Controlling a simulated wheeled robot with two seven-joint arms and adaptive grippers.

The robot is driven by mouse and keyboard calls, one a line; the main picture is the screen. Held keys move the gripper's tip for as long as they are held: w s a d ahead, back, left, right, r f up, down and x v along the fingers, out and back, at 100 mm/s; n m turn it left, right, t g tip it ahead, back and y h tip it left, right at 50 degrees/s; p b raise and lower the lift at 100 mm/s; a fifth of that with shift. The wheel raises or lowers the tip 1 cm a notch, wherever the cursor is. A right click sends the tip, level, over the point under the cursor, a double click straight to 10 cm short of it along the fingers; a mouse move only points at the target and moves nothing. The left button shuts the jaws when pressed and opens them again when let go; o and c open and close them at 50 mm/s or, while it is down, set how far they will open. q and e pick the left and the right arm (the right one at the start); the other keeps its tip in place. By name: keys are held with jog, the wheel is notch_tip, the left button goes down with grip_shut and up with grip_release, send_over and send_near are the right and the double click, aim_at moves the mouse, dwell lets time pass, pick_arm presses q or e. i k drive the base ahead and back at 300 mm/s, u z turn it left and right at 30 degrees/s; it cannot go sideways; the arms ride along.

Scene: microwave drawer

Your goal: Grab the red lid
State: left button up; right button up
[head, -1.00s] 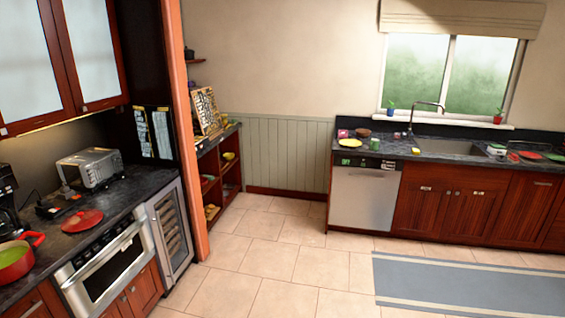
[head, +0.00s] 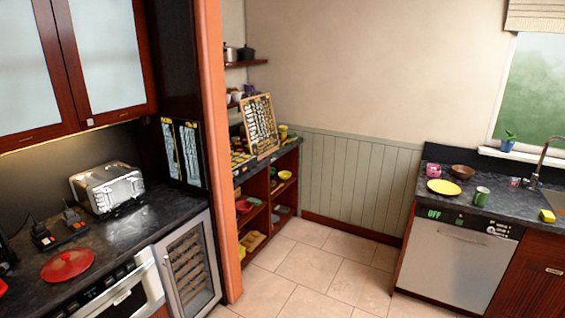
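Neither of my grippers shows in the head view.
A red pot edge (head: 2,288) shows at the left border. A wine cooler (head: 188,264) and an orange post (head: 214,150) stand to the right. The tiled floor (head: 310,265) is clear.

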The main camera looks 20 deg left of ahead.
aim_at(68, 264)
jog(key=u, duration=0.4)
jog(key=i, duration=1.45)
jog(key=u, duration=1.55)
jog(key=i, duration=0.95)
jog(key=u, duration=1.1)
